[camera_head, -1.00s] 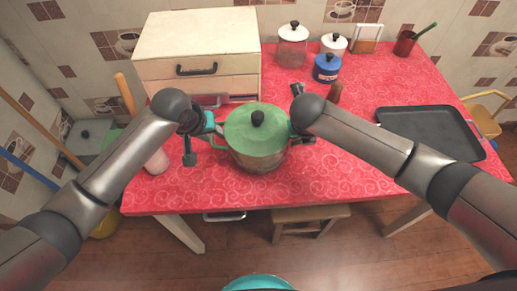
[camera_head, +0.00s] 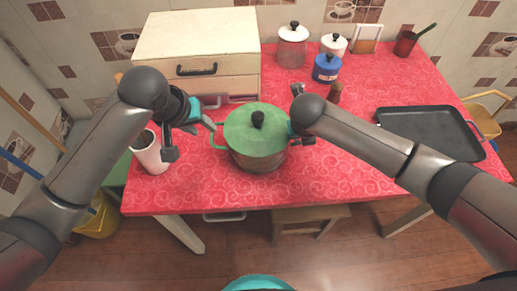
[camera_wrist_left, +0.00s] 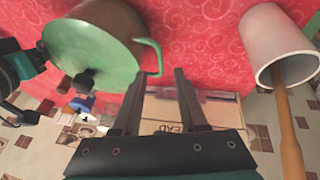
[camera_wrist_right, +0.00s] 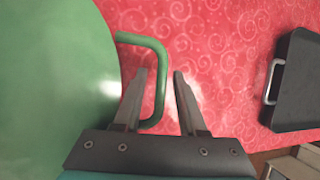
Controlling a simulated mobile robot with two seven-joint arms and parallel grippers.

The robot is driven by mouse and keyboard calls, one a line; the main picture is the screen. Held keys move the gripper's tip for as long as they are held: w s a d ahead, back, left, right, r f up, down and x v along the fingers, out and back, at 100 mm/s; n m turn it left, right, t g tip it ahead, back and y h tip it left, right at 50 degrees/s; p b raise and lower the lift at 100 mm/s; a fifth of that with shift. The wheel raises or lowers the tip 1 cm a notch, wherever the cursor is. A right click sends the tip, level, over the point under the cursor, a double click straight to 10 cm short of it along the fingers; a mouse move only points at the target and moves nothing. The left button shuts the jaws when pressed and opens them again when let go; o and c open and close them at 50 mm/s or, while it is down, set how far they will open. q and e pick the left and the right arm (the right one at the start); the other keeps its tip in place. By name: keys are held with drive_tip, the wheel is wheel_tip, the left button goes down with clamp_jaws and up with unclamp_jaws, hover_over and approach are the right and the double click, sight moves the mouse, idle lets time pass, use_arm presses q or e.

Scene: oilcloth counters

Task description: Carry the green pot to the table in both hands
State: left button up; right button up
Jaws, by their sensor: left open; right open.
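The green pot (camera_head: 255,155), with a green lid and black knob, stands upright on the red patterned cloth of the counter (camera_head: 330,180). My left gripper (camera_head: 192,140) is open and empty, left of the pot and clear of its left handle (camera_head: 214,138). In the left wrist view this handle (camera_wrist_left: 154,50) lies just beyond the fingertips, outside the jaws. My right gripper (camera_wrist_right: 161,72) is open at the pot's right handle (camera_wrist_right: 158,85); the handle's outer bar shows between the fingers, apparently untouched. In the head view, my right arm hides most of that handle.
A white cup (camera_head: 150,154) stands close to my left gripper; a wooden stick (camera_wrist_left: 284,115) shows at its mouth. A cream drawer box (camera_head: 198,45) is behind. A black tray (camera_head: 430,130) lies right. Jars (camera_head: 293,45) stand at the back. A stool (camera_head: 300,218) is below.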

drive_tip(key=v, duration=1.2)
drive_tip(key=shift+w, duration=0.1)
